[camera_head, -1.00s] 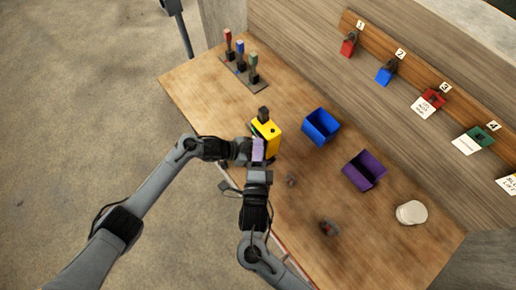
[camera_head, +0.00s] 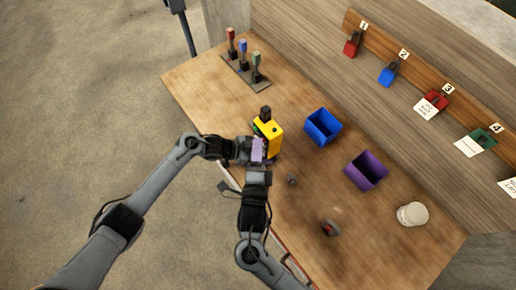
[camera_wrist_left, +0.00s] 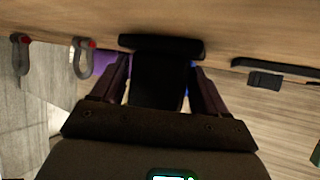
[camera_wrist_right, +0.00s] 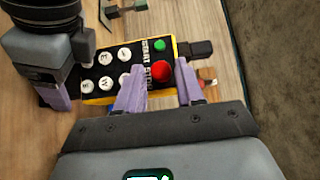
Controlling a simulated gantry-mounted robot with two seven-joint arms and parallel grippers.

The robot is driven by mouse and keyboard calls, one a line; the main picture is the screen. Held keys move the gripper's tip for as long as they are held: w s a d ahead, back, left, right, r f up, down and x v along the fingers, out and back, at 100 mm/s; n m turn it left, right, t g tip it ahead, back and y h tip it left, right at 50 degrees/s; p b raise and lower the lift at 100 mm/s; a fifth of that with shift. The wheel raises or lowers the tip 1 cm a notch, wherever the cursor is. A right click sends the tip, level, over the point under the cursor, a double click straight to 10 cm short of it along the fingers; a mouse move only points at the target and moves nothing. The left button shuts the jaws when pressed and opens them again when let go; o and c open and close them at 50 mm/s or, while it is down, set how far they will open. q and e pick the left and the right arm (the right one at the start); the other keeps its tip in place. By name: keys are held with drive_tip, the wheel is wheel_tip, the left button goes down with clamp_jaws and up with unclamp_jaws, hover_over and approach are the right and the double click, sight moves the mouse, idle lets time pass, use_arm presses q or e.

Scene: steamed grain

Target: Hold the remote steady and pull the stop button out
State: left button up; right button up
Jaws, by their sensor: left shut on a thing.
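The yellow remote (camera_head: 269,133) is held at the table's left side, tilted. In the right wrist view its black face shows several white buttons, a green button (camera_wrist_right: 159,46) and the red stop button (camera_wrist_right: 161,71). My left gripper (camera_wrist_left: 163,72) is shut on the remote, whose dark body (camera_wrist_left: 157,80) fills the space between its fingers. My right gripper (camera_wrist_right: 160,78) is open at the remote's face. Its purple fingers stand on either side of the red button, with a small gap visible at each side. Whether they touch the remote is unclear.
A blue bin (camera_head: 322,127) and a purple bin (camera_head: 365,171) stand right of the remote. A lever stand (camera_head: 245,72) is at the back left. A white canister (camera_head: 412,214) and a small red-and-dark item (camera_head: 331,228) are on the right. Numbered padlocks hang on the wall.

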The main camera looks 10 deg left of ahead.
drive_tip(key=shift+o, duration=1.3)
drive_tip(key=s+d, duration=0.1)
drive_tip(key=s, duration=1.1)
use_arm(q)
drive_tip(key=o, duration=0.8)
